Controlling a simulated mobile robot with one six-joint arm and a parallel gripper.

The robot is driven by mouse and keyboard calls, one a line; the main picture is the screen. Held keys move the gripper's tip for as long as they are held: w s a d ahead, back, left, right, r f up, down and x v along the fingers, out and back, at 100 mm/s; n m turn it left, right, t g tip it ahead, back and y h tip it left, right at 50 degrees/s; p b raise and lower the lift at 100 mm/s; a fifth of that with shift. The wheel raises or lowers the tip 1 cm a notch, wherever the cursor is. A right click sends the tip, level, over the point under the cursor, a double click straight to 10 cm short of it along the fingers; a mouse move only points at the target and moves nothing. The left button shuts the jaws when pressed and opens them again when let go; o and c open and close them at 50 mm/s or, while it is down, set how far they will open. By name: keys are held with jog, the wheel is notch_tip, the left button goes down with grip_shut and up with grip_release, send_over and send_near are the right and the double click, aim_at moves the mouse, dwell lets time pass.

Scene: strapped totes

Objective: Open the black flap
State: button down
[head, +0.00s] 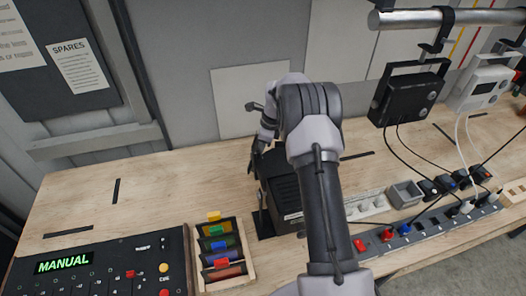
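A black ribbed box (284,193) stands on the wooden bench, left of my forearm. My arm covers its right side and part of its top. I cannot make out a separate black flap on it. A dark upright part with a flat black foot (264,226) is at the box's left front edge. My gripper (256,156) is at the box's upper left rear edge, seen small and dark below my wrist. I cannot tell whether it touches the box or how its fingers stand.
A wooden tray (250,262) with coloured-tabbed pieces is in front. A control panel (100,268) reading MANUAL is at the lower left. A power strip (440,222) with plugs and cables lies right. Black (408,96) and white (484,88) devices hang from a rail. The bench's left is mostly clear.

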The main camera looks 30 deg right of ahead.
jog(key=n, duration=0.1)
jog(key=w+a+n, duration=0.1)
jog(key=n, duration=0.2)
jog(key=shift+w+a+g, duration=0.25)
jog(key=shift+w+g, duration=0.1)
jog(key=shift+g, duration=0.05)
jog(key=shift+a, duration=0.1)
dwell(0.4)
